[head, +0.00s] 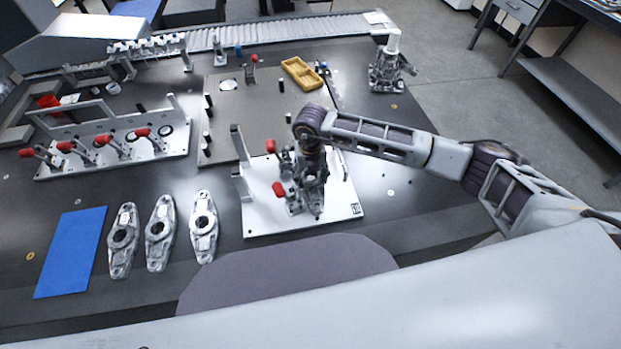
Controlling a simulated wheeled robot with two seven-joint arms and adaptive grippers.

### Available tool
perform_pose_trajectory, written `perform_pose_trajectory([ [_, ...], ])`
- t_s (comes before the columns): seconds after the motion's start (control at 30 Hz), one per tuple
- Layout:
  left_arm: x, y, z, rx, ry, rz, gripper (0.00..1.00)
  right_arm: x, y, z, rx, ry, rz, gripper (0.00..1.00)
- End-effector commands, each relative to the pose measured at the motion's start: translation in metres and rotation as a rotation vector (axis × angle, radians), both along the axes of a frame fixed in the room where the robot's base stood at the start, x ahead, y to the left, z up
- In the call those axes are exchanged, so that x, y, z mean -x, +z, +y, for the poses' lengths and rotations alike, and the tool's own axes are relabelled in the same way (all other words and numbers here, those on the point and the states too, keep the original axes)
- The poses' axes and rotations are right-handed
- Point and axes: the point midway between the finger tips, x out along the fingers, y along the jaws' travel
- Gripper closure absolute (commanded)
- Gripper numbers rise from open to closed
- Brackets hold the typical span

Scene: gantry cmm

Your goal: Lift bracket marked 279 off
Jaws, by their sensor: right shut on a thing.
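My right gripper (309,160) points down over a white fixture plate (262,212) with red-handled clamps. It is shut on a grey metal bracket (317,203) at this plate; arm and clamps partly hide the bracket, and I cannot tell whether it touches the plate. Three similar cast brackets lie in a row to the left: a left one (121,258), a middle one (158,252) and a right one (204,244). No number, such as 279, is readable on any of them. My left gripper is not in view.
A blue mat (70,252) lies at the table's left front. Another fixture (110,150) with several red-handled clamps stands at the left. Behind are a grey plate (235,125), a yellow tray (301,73) and a metal device (388,68). Dark table is bare right of the white plate.

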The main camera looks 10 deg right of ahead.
Motion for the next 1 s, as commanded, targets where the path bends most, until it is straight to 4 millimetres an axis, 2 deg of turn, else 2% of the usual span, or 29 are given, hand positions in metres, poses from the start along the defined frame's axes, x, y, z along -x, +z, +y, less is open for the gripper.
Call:
perform_pose_trajectory([
  [0.03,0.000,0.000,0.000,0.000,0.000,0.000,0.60,0.000,0.000,0.000,0.000,0.000,0.000,0.64],
  [0.13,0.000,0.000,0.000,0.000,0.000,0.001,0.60,0.000,0.000,0.000,0.000,0.000,0.000,0.77],
  [0.57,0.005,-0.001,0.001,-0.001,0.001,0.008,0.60,-0.001,0.006,0.000,-0.002,0.000,-0.003,0.77],
  [0.77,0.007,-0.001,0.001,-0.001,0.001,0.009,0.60,-0.001,0.023,0.001,-0.002,0.000,-0.004,0.77],
  [1.0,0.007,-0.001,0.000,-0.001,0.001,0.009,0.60,-0.002,0.060,0.000,-0.002,0.001,-0.005,0.77],
])
